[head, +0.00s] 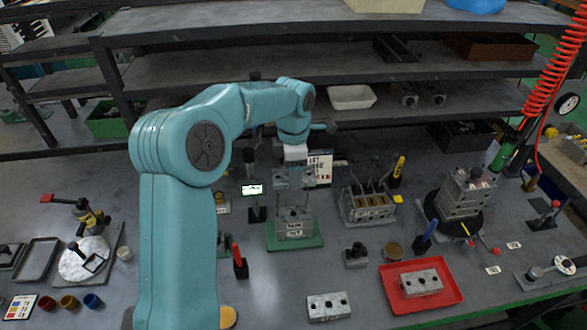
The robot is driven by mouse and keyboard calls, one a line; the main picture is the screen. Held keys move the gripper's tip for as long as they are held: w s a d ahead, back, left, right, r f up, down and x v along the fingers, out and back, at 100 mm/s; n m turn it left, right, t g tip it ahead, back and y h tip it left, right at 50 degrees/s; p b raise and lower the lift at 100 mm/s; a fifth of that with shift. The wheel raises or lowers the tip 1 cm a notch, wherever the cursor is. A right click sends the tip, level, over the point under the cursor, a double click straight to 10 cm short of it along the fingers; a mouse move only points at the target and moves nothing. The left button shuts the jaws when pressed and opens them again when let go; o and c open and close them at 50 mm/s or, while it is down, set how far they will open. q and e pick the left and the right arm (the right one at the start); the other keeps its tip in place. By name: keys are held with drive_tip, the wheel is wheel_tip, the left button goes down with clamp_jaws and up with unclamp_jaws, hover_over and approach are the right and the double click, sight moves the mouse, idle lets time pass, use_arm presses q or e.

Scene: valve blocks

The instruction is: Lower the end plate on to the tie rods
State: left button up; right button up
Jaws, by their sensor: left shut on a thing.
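My left gripper (294,160) reaches over the bench from the left, pointing down. It is shut on a grey end plate (293,179), held roughly level. The plate is above a grey valve block stack (294,223) that stands on a green base (295,240). Thin upright tie rods (281,200) seem to show between the plate and the stack. Whether their tips are in the plate's holes is too small to tell. My right gripper is not in view.
A small lit display (253,190) stands close left of the stack, and a lever valve bank (367,204) stands to its right. A red tray (421,286) with a block is at the front right. A loose grey block (328,306) lies at the front.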

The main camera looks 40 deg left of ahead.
use_arm(q)
drive_tip(key=shift+f+b, duration=0.85)
drive_tip(key=shift+f, duration=0.65)
drive_tip(key=shift+f+b, duration=4.05)
drive_tip(key=shift+f, duration=1.15)
drive_tip(key=o, duration=1.3)
drive_tip(key=shift+o, duration=0.2)
wheel_tip(320, 180, up, 16)
drive_tip(key=shift+r+p, duration=0.2)
drive_tip(key=shift+p, duration=0.5)
